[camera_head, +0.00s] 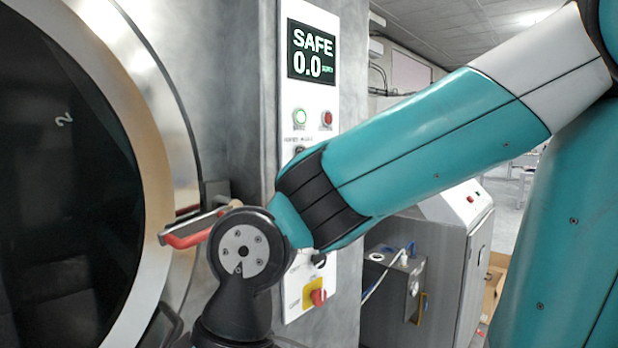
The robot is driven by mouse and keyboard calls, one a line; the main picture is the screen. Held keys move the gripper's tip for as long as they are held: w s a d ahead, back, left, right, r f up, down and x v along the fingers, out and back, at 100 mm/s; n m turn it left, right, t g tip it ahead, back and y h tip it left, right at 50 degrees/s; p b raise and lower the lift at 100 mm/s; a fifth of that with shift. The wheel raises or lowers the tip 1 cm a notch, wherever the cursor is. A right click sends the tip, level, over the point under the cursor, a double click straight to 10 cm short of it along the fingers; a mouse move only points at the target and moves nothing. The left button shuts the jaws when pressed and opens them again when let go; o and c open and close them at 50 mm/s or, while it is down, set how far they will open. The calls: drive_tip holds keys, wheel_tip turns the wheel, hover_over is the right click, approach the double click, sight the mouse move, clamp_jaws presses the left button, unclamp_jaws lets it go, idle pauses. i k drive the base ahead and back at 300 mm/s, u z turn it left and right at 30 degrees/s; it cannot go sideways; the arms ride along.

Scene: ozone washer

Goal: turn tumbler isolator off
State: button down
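The isolator is most likely the red rotary knob (319,298) on a yellow plate (307,293), low on the white control panel. The panel carries no readable label for it, and I cannot tell its set position. My arm reaches in from the right and crosses in front of the panel. Its dark wrist joint is to the left of the knob, and the wrist runs down out of the bottom edge. My gripper is not in view, so its opening and contact cannot be seen.
The white control panel (291,317) has a display (311,54) reading SAFE 0.0, a green-lit button (300,118) and a red button (326,119). The large round door (60,190) fills the left, with a red-edged handle (190,231) beside my wrist. A steel cabinet (455,245) stands behind right.

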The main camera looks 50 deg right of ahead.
sight(319, 296)
drive_tip(key=k, duration=1.2)
drive_tip(key=z, duration=0.55)
drive_tip(key=i, duration=0.7)
drive_tip(key=z, duration=0.8)
drive_tip(key=i, duration=0.45)
drive_tip(key=u, duration=0.15)
